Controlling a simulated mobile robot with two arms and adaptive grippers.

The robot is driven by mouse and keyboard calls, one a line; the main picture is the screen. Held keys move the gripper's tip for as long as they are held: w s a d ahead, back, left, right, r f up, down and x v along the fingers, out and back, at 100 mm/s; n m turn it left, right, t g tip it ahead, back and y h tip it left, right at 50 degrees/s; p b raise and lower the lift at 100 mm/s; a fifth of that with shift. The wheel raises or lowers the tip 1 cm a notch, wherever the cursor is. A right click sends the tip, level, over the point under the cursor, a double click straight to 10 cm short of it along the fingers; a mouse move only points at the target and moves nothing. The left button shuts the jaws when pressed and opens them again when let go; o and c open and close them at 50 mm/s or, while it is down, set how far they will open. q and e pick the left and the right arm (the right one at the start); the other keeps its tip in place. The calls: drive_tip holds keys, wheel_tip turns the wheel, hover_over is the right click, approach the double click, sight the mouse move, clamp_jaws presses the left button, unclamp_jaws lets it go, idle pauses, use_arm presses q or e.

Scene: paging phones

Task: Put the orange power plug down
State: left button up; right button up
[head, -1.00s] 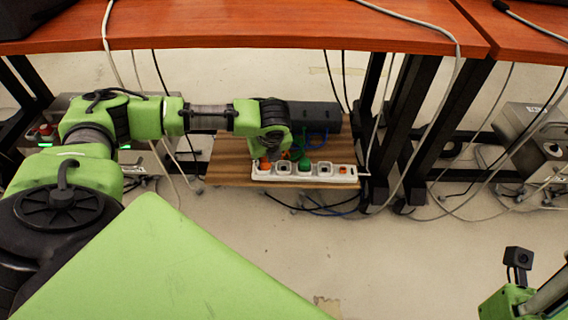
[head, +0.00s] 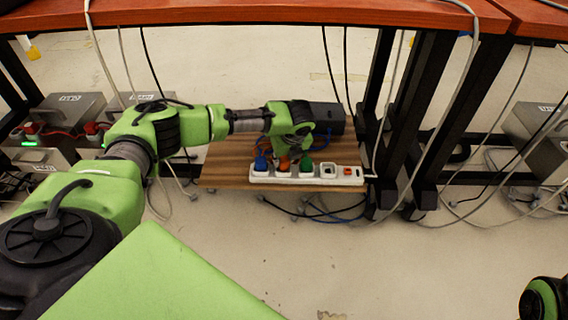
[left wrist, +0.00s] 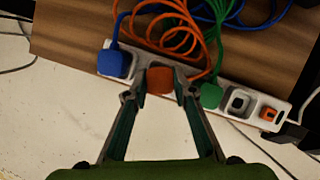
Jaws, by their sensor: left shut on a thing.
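The orange power plug (left wrist: 160,80) is at the second socket from the left of the white power strip (head: 340,181), between the blue plug (left wrist: 113,62) and the green plug (left wrist: 209,96). It also shows in the head view (head: 284,164). My left gripper (left wrist: 160,92) is shut on the orange plug, one finger on each side. I cannot tell whether the plug is fully seated. The fourth socket (left wrist: 238,102) is empty, with an orange-red switch (left wrist: 268,113) beyond it. Of my right arm only a part shows at the lower right; its gripper is out of view.
The strip lies along the front edge of a wooden board (head: 222,172) under the red-brown desk (head: 250,15). Coiled orange cable (left wrist: 165,30), blue and green cables lie behind the plugs. Black desk legs (head: 425,110) stand to the right. Open floor (head: 330,250) lies in front.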

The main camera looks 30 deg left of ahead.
use_arm(q)
drive_tip(key=shift+f, duration=0.15)
drive_tip(key=shift+f, duration=0.15)
drive_tip(key=o, duration=1.1)
drive_tip(key=shift+f, duration=0.1)
